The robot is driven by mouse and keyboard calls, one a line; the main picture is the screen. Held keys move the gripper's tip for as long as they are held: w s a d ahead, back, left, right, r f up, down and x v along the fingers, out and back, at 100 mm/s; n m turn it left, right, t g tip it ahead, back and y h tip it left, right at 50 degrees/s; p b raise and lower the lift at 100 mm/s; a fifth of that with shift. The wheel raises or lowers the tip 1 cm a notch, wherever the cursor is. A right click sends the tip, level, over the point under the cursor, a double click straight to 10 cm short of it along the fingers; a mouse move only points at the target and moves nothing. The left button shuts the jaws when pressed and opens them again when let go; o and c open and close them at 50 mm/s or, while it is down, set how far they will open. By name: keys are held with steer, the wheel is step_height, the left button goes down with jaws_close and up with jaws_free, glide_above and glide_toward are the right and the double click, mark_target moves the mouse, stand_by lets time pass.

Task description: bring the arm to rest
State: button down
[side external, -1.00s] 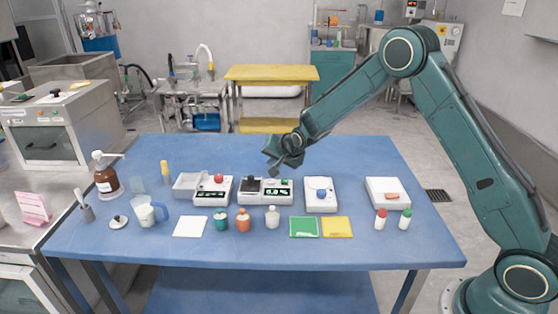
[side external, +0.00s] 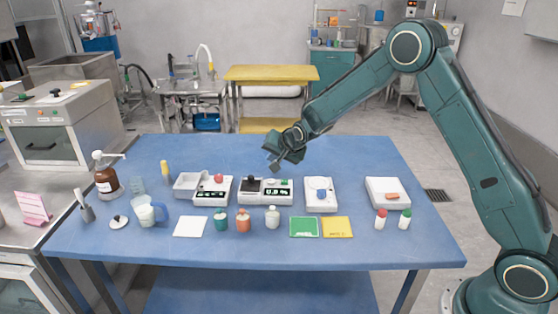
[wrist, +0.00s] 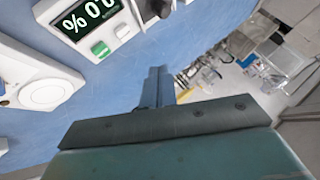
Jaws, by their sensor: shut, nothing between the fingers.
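My gripper (side external: 272,158) hangs above the back middle of the blue table (side external: 340,155), clear of everything on it. Its fingers (wrist: 155,88) are shut together and hold nothing in the wrist view. Below it stands a white device with a black knob and a lit display (side external: 265,191). The same display shows large in the wrist view (wrist: 88,15), with a green and a white button.
A white device with a red knob (side external: 214,188) stands left. A white box (side external: 388,191) stands right. Several small bottles (side external: 272,217), a green pad (side external: 304,227) and a yellow pad (side external: 337,227) line the front. The table's back strip is clear.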

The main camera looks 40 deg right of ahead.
steer(key=s+a+r+n+g, duration=0.25)
steer(key=s+r+n, duration=0.25)
steer(key=s+r, duration=1.3)
steer(key=s+a+n+y, duration=0.1)
steer(key=s+n, duration=0.4)
steer(key=s, duration=2.1)
steer(key=shift+a+r+n+g, duration=0.2)
steer(key=shift+a+n+g, duration=0.25)
steer(key=shift+a, duration=0.25)
